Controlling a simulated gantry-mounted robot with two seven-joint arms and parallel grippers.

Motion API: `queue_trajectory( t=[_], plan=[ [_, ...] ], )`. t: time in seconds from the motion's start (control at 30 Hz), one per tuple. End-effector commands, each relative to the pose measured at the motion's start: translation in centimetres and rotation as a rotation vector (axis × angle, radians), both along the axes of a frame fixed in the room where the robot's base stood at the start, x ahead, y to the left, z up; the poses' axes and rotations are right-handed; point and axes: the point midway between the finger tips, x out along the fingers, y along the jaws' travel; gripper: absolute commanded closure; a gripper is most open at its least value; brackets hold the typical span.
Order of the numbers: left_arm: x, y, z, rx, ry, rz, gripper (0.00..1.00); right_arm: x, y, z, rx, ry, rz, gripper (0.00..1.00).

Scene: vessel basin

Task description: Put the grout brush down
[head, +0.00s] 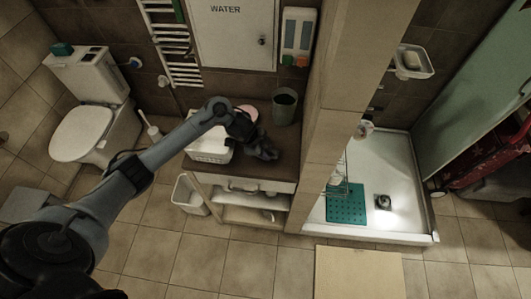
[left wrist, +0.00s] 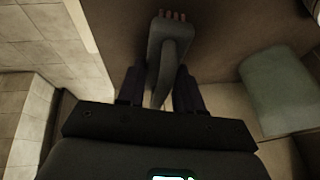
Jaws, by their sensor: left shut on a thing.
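The grout brush (left wrist: 170,50) shows in the left wrist view as a grey tool with a looped handle and short pinkish bristles at its far end. My left gripper (left wrist: 160,95) is shut on its handle, with one dark finger on each side. In the head view my left gripper (head: 262,150) is over the brown countertop (head: 272,176), right of a white basket (head: 210,150). The brush is too dark and small to make out clearly there. Whether it touches the counter I cannot tell. My right gripper is not in view.
A dark bin-like cup (head: 284,106) and a pink round thing (head: 248,112) stand at the back of the counter. Open shelves (head: 250,215) are below. A beige pillar (head: 335,110) rises on the right, before the shower tray (head: 408,222). The counter's front right looks clear.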

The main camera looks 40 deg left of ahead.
Motion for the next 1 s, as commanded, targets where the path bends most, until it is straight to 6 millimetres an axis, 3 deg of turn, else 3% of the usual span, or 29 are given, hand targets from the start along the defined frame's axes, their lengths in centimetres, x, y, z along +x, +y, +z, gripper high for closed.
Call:
queue_trajectory(
  t=[0.2, 0.47, 0.5, 0.63, 1.0],
  plan=[
    [-0.1, 0.0, -1.6, -0.001, 0.001, 0.001, 0.89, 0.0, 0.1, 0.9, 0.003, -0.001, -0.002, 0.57],
    [0.0, 0.0, -1.7, 0.000, 0.000, 0.000, 0.89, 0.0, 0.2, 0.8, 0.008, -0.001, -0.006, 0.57],
    [0.0, 0.0, -1.7, 0.000, 0.000, 0.000, 0.60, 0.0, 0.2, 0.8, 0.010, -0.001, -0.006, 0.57],
    [0.0, 0.0, -1.7, 0.000, 0.000, 0.000, 0.40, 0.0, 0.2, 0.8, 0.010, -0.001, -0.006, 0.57],
    [0.0, 0.0, -1.9, 0.000, 0.000, 0.000, 0.39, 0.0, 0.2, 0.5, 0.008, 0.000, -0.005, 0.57]
  ],
)
